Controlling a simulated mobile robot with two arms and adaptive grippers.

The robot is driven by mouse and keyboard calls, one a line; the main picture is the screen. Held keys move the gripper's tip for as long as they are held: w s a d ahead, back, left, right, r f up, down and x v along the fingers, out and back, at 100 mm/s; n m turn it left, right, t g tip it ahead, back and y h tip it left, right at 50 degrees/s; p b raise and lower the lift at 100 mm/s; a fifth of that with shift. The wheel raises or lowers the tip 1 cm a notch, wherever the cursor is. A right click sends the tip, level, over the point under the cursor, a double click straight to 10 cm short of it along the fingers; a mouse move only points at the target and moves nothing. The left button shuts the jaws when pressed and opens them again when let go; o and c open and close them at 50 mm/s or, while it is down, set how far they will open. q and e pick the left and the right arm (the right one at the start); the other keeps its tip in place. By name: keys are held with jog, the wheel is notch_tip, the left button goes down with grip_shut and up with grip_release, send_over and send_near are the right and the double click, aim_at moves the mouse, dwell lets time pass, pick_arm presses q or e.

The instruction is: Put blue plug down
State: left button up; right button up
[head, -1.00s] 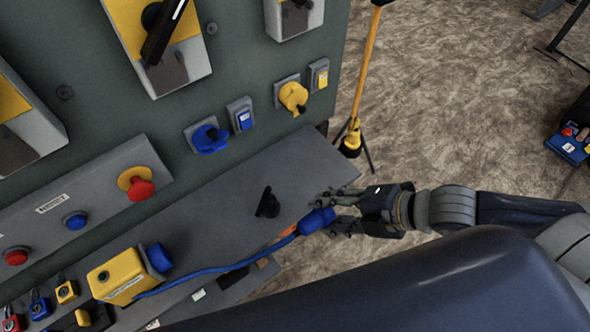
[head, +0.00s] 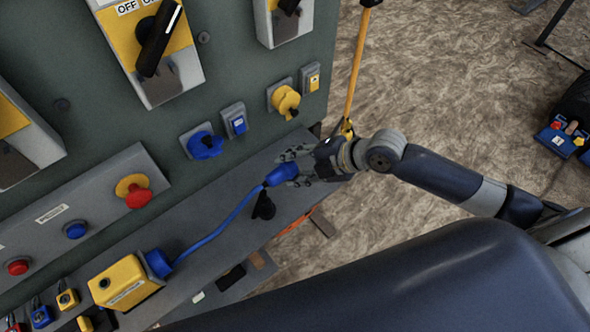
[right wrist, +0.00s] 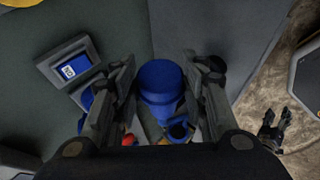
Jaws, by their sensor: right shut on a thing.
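The blue plug (head: 281,174) is between the fingers of my right gripper (head: 293,166), which is shut on it above the right part of the grey shelf. In the right wrist view the plug (right wrist: 161,86) shows as a blue cylinder between the two fingers (right wrist: 160,90). A blue cable (head: 222,230) runs from the plug to a yellow box with a blue connector (head: 124,283) on the shelf.
The grey shelf (head: 205,205) has free room between the box and my gripper. A black knob (head: 264,206) stands near the plug. A blue socket (head: 205,145) and a yellow socket (head: 286,100) are on the panel. A red button (head: 138,196) is at left.

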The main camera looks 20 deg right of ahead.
aim_at(295, 173)
notch_tip(295, 173, down, 3)
jog(key=shift+s+r, duration=0.1)
jog(key=shift+f+b, duration=0.4)
jog(key=shift+f, duration=0.3)
jog(key=o, duration=1.1)
jog(key=shift+r, duration=0.1)
